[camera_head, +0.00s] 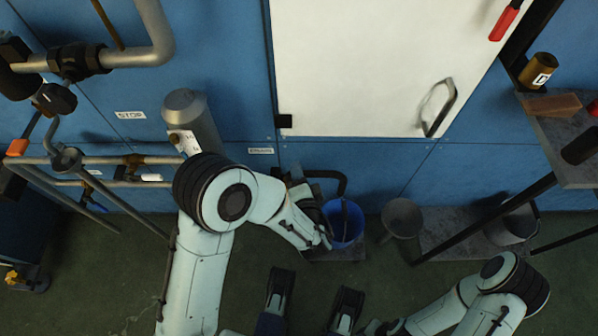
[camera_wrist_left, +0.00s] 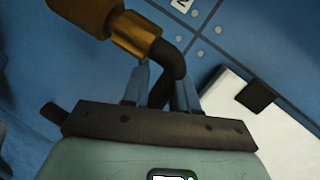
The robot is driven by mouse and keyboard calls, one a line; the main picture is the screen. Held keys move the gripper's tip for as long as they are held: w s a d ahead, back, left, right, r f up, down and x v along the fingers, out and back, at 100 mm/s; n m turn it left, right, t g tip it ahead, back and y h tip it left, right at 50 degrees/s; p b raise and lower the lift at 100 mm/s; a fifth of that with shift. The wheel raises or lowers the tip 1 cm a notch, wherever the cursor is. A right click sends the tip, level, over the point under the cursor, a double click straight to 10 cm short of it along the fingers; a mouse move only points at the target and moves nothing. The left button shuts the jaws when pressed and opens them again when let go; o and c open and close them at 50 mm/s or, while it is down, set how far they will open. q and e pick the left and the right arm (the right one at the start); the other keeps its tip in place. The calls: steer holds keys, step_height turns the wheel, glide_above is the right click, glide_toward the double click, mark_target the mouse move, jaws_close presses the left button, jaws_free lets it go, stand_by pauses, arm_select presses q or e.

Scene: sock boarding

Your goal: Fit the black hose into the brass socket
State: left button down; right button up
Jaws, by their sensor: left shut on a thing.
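In the left wrist view, my left gripper (camera_wrist_left: 160,92) has its blue fingers shut on the black hose (camera_wrist_left: 172,58). Above the fingers the hose bends up and left to the brass socket (camera_wrist_left: 136,36). The hose end meets the socket's mouth; how far in it sits cannot be told. Behind the socket is a wider brown-brass body (camera_wrist_left: 88,14). In the head view, my left forearm reaches to the wall's foot beside the blue bucket. The fingers and socket cannot be made out clearly there.
A blue bucket (camera_head: 344,222) stands close by my left forearm. A grey cylinder (camera_head: 190,120) and pipe rails (camera_head: 110,160) are at left. A white door panel (camera_head: 365,60) with a handle is on the blue wall. A shelf frame (camera_head: 575,150) stands at right.

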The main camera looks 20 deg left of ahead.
arm_select(q)
steer(key=shift+f, duration=0.5)
steer(key=c, duration=0.8)
jaws_free()
steer(key=p+v, duration=0.2)
steer(key=v, duration=1.1)
steer(key=shift+s+d, duration=0.2)
arm_select(e)
steer(key=shift+t, duration=0.8)
steer(key=w, duration=0.1)
steer(key=w+r, duration=0.1)
steer(key=w, duration=0.1)
steer(key=w+r, duration=0.1)
steer(key=shift+w+a+r, duration=0.15)
steer(key=shift+w+a, duration=0.1)
